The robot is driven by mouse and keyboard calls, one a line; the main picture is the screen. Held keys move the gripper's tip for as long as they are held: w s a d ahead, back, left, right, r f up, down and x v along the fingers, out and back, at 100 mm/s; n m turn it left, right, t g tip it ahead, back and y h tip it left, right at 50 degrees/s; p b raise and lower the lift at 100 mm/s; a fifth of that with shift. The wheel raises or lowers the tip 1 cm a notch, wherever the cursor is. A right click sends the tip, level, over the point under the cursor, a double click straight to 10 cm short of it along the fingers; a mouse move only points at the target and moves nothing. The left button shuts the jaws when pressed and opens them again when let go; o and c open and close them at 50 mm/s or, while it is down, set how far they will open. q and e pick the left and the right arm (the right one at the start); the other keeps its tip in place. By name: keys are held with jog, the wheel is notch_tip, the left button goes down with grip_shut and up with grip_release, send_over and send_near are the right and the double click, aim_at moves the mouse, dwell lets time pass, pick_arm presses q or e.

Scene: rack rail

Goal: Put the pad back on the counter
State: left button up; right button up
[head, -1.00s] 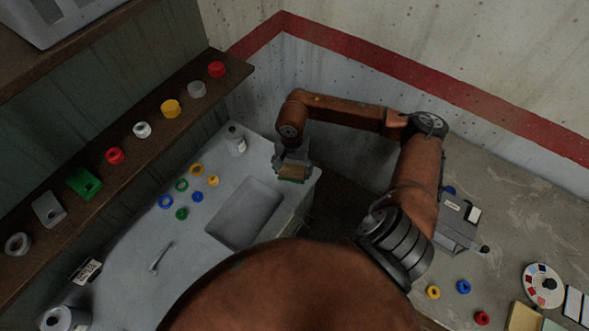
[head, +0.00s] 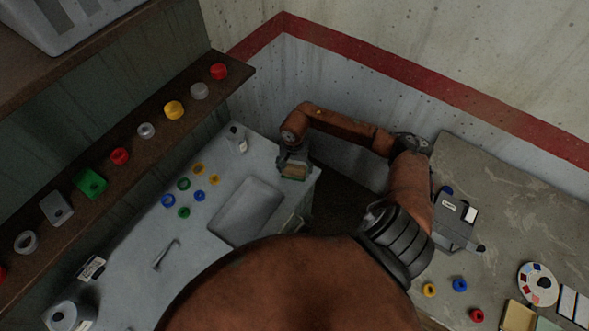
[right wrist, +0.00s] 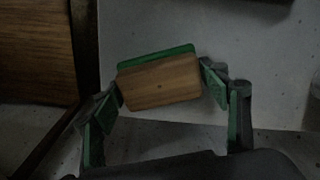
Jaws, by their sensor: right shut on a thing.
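The pad, a wooden block with a green layer along one long side, shows in the right wrist view (right wrist: 160,82) between the two fingers. My right gripper (right wrist: 162,90) is shut on it by its short ends. In the head view the right gripper (head: 293,163) holds the pad (head: 292,173) at the far right corner of the pale grey counter (head: 200,245). I cannot tell whether the pad touches the counter top. My left gripper is not in view.
The counter has a sunken basin (head: 245,210), several coloured rings, a white bottle (head: 237,138) and a small metal tool (head: 166,254). A shelf (head: 140,150) runs along the left. A dark gap separates the counter from the right-hand table (head: 510,200).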

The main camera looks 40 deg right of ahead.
aim_at(294, 169)
jog(key=shift+f, duration=0.2)
jog(key=o, duration=1.1)
jog(key=shift+r, duration=0.1)
jog(key=shift+r, duration=0.25)
notch_tip(294, 169, up, 12)
jog(key=shift+f+b, duration=0.1)
jog(key=shift+b, duration=0.9)
jog(key=shift+s, duration=0.1)
